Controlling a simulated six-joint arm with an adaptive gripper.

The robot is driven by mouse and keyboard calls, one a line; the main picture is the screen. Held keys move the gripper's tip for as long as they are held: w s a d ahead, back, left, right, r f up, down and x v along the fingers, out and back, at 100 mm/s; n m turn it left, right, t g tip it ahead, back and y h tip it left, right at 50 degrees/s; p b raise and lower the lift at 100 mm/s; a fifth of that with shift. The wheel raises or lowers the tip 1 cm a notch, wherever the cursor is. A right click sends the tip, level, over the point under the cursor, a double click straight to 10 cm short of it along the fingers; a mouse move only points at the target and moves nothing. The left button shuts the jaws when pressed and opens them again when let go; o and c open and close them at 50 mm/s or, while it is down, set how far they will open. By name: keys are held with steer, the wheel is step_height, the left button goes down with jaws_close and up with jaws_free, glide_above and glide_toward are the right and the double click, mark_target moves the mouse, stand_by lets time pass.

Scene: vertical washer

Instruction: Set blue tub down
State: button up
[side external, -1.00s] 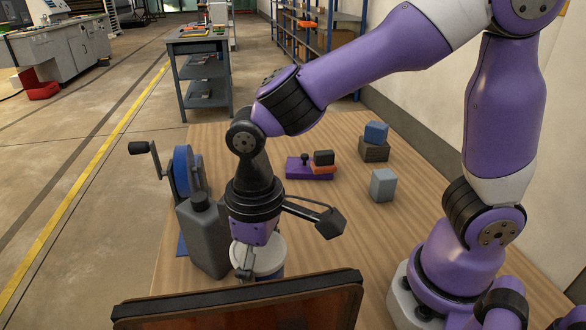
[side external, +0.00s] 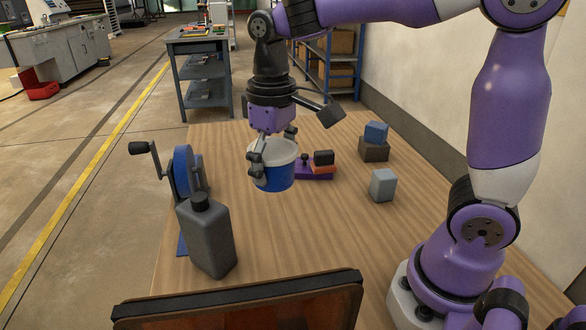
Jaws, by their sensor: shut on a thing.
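The blue tub (side external: 277,178) has a white upper band and rim and shows in the middle of the side external view. My gripper (side external: 270,150) is shut on its rim or wall, with one finger on the near left side. The tub looks upright and appears to be held above the wooden table (side external: 290,240). Its exact height over the table is hard to tell. The far finger is partly hidden by the tub.
A grey bottle (side external: 206,240) and a blue crank device (side external: 185,172) stand at the left. A grey block (side external: 383,185) and stacked blocks (side external: 375,142) stand right. The table's middle front is clear.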

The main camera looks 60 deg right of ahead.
steer(key=s+a+f+n, duration=0.1)
steer(key=s+a+f, duration=0.1)
steer(key=a, duration=0.3)
steer(key=s+a+f+n, duration=0.2)
steer(key=s+a+f, duration=0.1)
steer(key=a+f, duration=0.1)
steer(key=shift+s+a, duration=0.2)
steer(key=shift+a, duration=0.7)
step_height(320, 180, down, 10)
steer(key=shift+r, duration=0.25)
steer(key=shift+f, duration=0.1)
steer(key=o, duration=0.9)
